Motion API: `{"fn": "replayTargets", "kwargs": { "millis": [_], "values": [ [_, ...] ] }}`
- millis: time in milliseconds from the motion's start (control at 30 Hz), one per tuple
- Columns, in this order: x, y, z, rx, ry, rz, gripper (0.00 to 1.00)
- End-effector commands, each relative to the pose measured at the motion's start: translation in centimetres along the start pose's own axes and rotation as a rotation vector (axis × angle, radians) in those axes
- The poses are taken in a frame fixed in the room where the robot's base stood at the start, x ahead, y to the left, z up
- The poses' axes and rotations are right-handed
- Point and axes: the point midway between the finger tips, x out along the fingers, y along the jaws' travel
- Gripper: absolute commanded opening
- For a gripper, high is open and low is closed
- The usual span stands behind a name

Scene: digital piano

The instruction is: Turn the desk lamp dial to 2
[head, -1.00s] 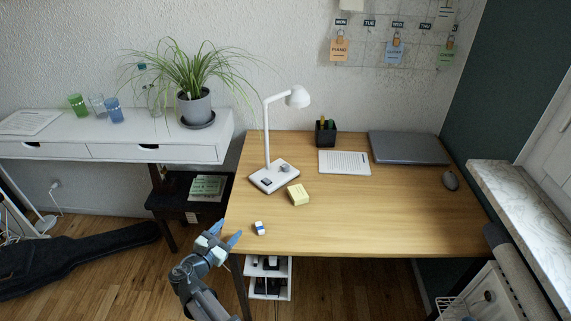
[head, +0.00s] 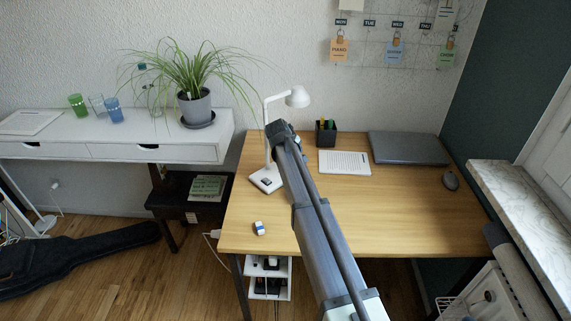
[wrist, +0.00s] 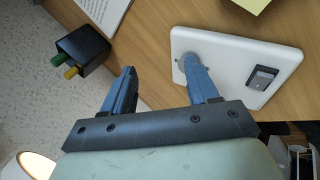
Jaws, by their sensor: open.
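The white desk lamp stands at the back left of the desk; its head (head: 297,97) and base (head: 261,177) show in the head view. In the wrist view the white base plate (wrist: 235,55) carries a dark switch (wrist: 263,77) and a grey round dial (wrist: 181,73). My gripper (wrist: 159,66) is open, its two blue fingers apart. The right finger overlaps the dial and hides much of it; the left finger is off the plate's edge. I cannot tell whether the finger touches the dial. The dial's marks are not readable. In the head view my arm hides gripper and dial.
A black pen cup (head: 326,132) stands right of the lamp, by a white sheet (head: 345,162) and a laptop (head: 408,148). A small blue-white eraser (head: 259,228) lies near the front left. A yellow pad shows in the wrist view (wrist: 252,4). The desk's right front is clear.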

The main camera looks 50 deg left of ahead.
Motion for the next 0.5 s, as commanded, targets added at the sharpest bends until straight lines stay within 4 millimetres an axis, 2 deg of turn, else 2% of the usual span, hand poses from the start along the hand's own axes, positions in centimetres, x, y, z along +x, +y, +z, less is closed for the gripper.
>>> {"fn": "replayTargets", "kwargs": {
  "millis": [33,100,300,500],
  "values": [
    [1.4,2.1,1.2,0.082,-0.037,-0.049,0.59],
    [2.5,3.5,2.9,0.178,-0.080,-0.112,0.59],
    [4.2,6.3,6.2,0.364,-0.169,-0.236,0.59],
    [4.9,8.6,8.3,0.501,-0.238,-0.336,0.59]
  ]
}}
